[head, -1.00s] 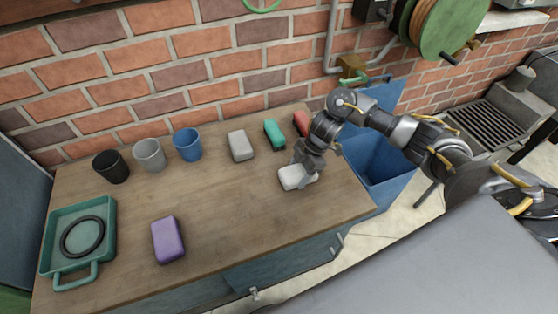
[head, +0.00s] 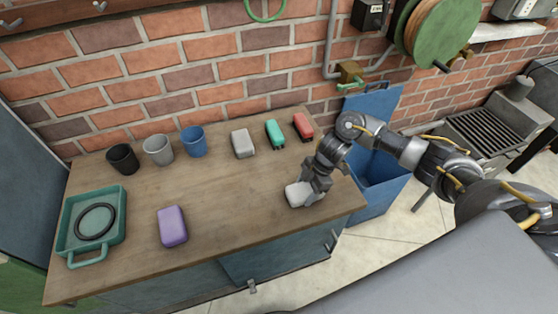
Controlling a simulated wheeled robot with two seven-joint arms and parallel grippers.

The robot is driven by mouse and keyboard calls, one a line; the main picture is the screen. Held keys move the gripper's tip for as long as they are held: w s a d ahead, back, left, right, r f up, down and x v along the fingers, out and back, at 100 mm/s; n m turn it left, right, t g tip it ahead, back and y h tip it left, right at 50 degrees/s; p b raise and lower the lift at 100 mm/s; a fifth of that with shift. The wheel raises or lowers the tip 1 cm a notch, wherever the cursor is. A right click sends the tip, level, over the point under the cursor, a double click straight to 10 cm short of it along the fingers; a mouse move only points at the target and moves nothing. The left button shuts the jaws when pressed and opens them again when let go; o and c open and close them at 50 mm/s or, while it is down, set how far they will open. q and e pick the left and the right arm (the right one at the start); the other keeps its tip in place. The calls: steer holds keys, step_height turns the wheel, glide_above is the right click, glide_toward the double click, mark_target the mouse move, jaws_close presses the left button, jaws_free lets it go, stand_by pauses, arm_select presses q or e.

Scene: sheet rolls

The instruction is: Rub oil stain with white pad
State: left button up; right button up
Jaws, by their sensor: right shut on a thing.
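The white pad (head: 296,195) is on the right part of the wooden worktop, toward its front edge. My right gripper (head: 309,196) is shut on the pad from above and hides its right side. The pad looks to be at the worktop surface, but I cannot tell whether it touches. No oil stain is visible; the pad and gripper may cover it. My left gripper is not in view.
A blue bin (head: 373,205) is right.

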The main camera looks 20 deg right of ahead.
steer(key=shift+s, duration=0.45)
steer(key=r+p, duration=0.2)
steer(key=r, duration=0.1)
steer(key=shift+s+d, duration=0.2)
steer(key=shift+s, duration=0.15)
steer(key=shift+w+a+r+p, duration=0.2)
steer(key=shift+r+p, duration=0.25)
steer(key=shift+p, duration=0.15)
steer(key=shift+w+a+r+p, duration=0.1)
steer(key=shift+w+r+p, duration=0.05)
steer(key=shift+r+p, duration=0.35)
step_height(320, 180, up, 3)
steer(key=p, duration=0.3)
steer(key=shift+s+r+p, duration=0.1)
steer(key=shift+r+p, duration=0.05)
steer(key=shift+p, duration=0.2)
steer(key=shift+d, duration=0.15)
